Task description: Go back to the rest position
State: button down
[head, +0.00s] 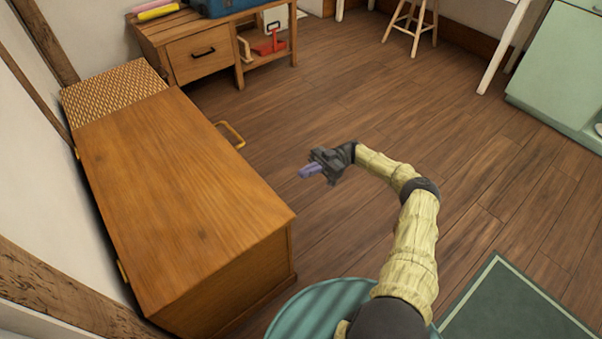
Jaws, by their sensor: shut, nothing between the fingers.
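My gripper (306,171) is at the end of my arm, near the middle of the head view. It points left and is held above the wooden floor (400,120). Its purple fingertips are together, and I see nothing held in them. My arm, in a pale yellow sleeve with dark joints, bends up from the bottom of the view. The gripper is to the right of a long wooden chest (180,200) and apart from it.
The chest has a woven panel (113,97) at its far end and a handle (231,135) on its right side. A wooden desk (205,55) stands at the back left. A stool (410,18) is at the back, a green cabinet (565,70) at right. Open floor lies between.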

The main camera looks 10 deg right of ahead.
aim_at(272, 194)
dwell(0.5)
jog(key=s+a+r+m+h, duration=0.1)
jog(key=a+h, duration=0.1)
jog(key=a, duration=0.1)
jog(key=s+a+r+m+h, duration=0.1)
jog(key=s+a+m+h, duration=0.1)
jog(key=a+h, duration=0.1)
jog(key=s+a+r+m+h, duration=0.1)
jog(key=a+m+h, duration=0.1)
jog(key=a, duration=0.3)
jog(key=shift+s+r+h+p, duration=0.25)
jog(key=shift+s+h+p, duration=0.15)
jog(key=shift+h, duration=0.3)
jog(key=s+m+t+h, duration=0.1)
jog(key=s+m+h, duration=0.1)
jog(key=s+m+t+h, duration=0.1)
jog(key=s+m+h, duration=0.1)
jog(key=shift+r, duration=0.2)
jog(key=s+d+r+m+t+h+p, duration=0.2)
jog(key=s+d+r+m+t+h, duration=0.4)
jog(key=s+d+r+m+t, duration=0.75)
notch_tip(272, 194, up, 38)
jog(key=w+a+m+g+p, duration=0.1)
jog(key=w+a+g+p, duration=0.1)
jog(key=p, duration=3.5)
jog(key=shift+w+f+g+p, duration=0.25)
jog(key=shift+w+g+p, duration=0.2)
jog(key=shift+g, duration=0.2)
